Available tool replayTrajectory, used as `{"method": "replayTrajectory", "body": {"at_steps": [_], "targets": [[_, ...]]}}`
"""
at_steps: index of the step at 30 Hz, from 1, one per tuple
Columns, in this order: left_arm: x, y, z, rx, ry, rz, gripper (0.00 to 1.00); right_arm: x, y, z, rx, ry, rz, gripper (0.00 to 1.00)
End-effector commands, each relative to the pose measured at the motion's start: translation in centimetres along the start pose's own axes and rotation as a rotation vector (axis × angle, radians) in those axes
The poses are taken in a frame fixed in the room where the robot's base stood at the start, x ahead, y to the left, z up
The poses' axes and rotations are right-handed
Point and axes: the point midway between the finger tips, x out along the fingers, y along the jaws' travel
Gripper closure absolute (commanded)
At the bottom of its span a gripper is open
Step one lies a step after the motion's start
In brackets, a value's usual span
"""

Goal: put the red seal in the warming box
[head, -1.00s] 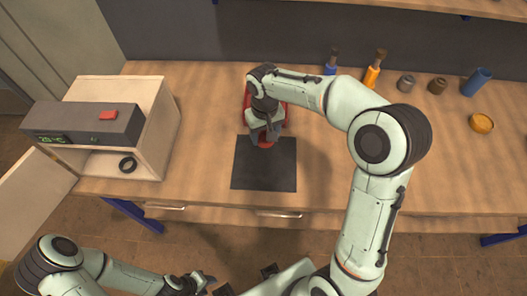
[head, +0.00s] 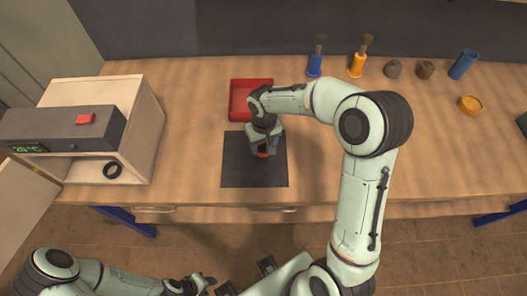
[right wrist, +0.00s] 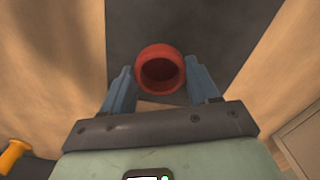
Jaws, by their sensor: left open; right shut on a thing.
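The red seal (right wrist: 160,70) is a thick red ring held between the two fingers of my right gripper (right wrist: 162,82). In the head view the seal (head: 263,153) shows partly below the right gripper (head: 263,146), over the dark mat; its exact height above the mat is hard to tell. The warming box (head: 146,135) is a pale box at the left with a dark top panel and a green display. Its front is open, with the door (head: 22,195) swung out to the left. A black ring (head: 112,170) lies inside. My left gripper (head: 204,283) is open and empty at the bottom, in front of the table.
A red tray (head: 251,88) stands behind the dark mat (head: 240,176). A red block (head: 86,119) is on the box's top panel. Blue and orange tools, small pots, a blue cylinder (head: 463,64) and a yellow dish (head: 470,104) stand back right. The table between box and mat is clear.

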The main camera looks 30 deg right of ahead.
Motion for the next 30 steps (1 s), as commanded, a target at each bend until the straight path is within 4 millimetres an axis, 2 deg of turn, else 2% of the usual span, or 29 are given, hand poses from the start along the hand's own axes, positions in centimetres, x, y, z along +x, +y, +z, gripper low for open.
{"method": "replayTrajectory", "body": {"at_steps": [5, 9, 12, 23, 24, 26, 30], "targets": [[0.1, -0.1, 0.0, 0.0, -0.001, 0.0, 0.57, 1.4, 0.0, 0.1, 0.001, -0.003, 0.0, 0.73], [0.3, -0.1, 0.1, 0.0, -0.002, -0.001, 0.57, 3.6, 0.0, 0.1, 0.0, -0.005, 0.001, 0.73], [0.4, -0.2, 0.1, -0.001, -0.002, -0.001, 0.57, 4.6, 0.0, 0.1, 0.0, -0.003, 0.0, 0.73], [0.7, -0.3, 0.2, -0.001, -0.004, -0.001, 0.57, 5.0, 0.0, 0.1, 0.0, -0.001, 0.0, 0.73], [0.7, -0.3, 0.2, -0.001, -0.004, -0.001, 0.57, 5.0, 0.0, 0.1, 0.001, -0.001, 0.0, 0.34], [0.7, -0.3, 0.2, -0.001, -0.004, -0.001, 0.57, 4.9, 0.0, 0.0, 0.001, -0.001, 0.0, 0.15], [0.6, -0.3, 0.2, -0.001, -0.004, -0.001, 0.57, 4.9, 0.0, 0.0, 0.001, -0.001, 0.0, 0.15]]}}
